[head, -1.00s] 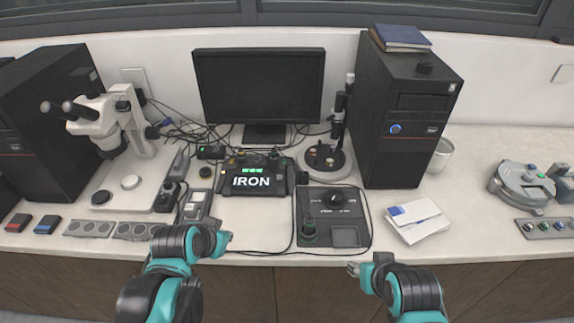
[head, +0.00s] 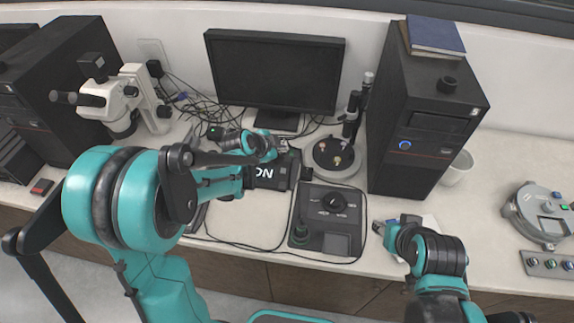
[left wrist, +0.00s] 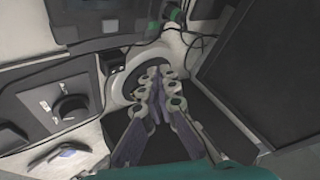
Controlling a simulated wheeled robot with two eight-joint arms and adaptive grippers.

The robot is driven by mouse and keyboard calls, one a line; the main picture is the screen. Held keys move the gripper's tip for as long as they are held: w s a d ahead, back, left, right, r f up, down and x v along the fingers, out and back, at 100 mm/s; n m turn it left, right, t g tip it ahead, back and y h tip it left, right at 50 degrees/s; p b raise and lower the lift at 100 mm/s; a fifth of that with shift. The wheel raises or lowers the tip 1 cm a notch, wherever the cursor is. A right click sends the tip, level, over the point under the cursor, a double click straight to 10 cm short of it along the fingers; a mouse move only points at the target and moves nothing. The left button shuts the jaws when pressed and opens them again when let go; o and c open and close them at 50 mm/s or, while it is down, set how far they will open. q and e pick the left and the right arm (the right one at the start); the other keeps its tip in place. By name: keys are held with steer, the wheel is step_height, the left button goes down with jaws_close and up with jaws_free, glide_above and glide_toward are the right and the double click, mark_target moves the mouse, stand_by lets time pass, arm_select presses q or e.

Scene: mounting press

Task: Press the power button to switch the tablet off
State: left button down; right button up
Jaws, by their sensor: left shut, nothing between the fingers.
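No thing in view is clearly a tablet, and I cannot make out its power button. A black box with white lettering (head: 265,176), its earlier-lit green display now covered, stands in front of the monitor. My left gripper (head: 278,147) is above the back of this box, with its arm across the left of the head view. In the left wrist view its fingers (left wrist: 157,76) are together and empty, over a round pale base. My right gripper (head: 380,228) is at the counter's front right, by a white box; its finger opening is unclear.
The monitor (head: 272,72) and a round-based stand (head: 337,158) are close to my left gripper. A black control unit with a knob (head: 328,215) lies in front. A black tower (head: 425,120) stands to the right. Cables run behind the black box.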

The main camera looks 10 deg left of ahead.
mark_target(282, 172)
arm_select(q)
steer(key=shift+f, duration=0.1)
step_height(282, 172, down, 8)
steer(key=b, duration=0.7)
steer(key=shift+f, duration=0.25)
stand_by(1.2)
steer(key=shift+f+b, duration=0.45)
steer(key=shift+f+b, duration=0.35)
stand_by(0.4)
steer(key=shift+r, duration=0.1)
steer(key=shift+r+p, duration=0.6)
steer(key=shift+r, duration=0.1)
